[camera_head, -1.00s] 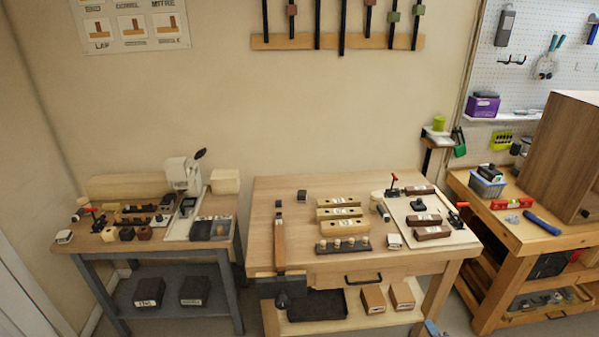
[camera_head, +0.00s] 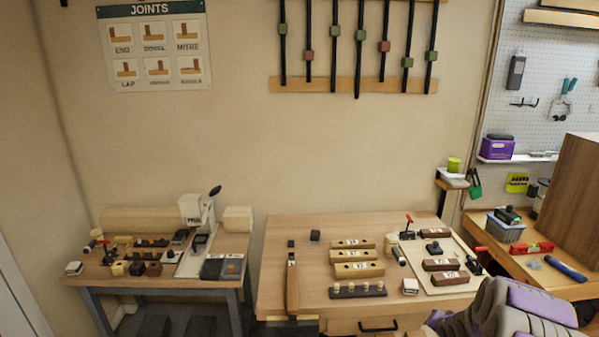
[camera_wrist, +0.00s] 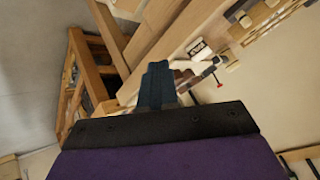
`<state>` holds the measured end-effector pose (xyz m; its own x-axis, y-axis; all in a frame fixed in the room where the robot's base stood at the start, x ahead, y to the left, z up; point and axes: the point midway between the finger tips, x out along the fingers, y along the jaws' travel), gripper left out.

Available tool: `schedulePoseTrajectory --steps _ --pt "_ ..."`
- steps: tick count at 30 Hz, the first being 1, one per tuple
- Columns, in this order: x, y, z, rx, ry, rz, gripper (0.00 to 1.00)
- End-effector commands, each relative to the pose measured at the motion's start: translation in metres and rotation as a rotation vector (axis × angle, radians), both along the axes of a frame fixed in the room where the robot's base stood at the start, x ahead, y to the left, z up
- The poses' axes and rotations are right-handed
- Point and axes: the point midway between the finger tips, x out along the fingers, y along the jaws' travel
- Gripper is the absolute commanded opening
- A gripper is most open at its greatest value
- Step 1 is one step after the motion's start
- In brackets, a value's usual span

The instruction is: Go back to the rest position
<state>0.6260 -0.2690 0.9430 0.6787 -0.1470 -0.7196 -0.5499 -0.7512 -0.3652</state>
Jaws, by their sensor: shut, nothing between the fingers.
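My gripper (camera_wrist: 155,85) shows in the wrist view as dark blue-grey fingers closed together, with nothing between them. Behind the fingers, the wrist view shows the wooden bench from a tilted angle. In the head view my grey and purple arm is at the lower right, in front of the right corner of the middle workbench (camera_head: 385,228); the gripper itself does not show clearly there.
The middle bench holds wooden blocks (camera_head: 358,270), a peg rack (camera_head: 357,290) and a pale board (camera_head: 425,251) with clamps. A left bench (camera_head: 100,278) carries a press (camera_head: 196,211). A brown cabinet (camera_head: 578,200) stands on the right bench.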

Motion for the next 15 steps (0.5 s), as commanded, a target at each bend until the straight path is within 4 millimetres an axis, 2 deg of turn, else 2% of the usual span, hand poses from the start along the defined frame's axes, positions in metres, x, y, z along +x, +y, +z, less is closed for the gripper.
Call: schedulePoseTrajectory --steps 1,8,15 --pt "-0.005 0.011 0.016 -0.023 0.029 0.017 0.0" --pt "-0.048 0.052 0.066 -0.1 0.195 0.088 0.0" --pt "-0.113 0.102 0.111 -0.151 0.37 0.182 0.0"
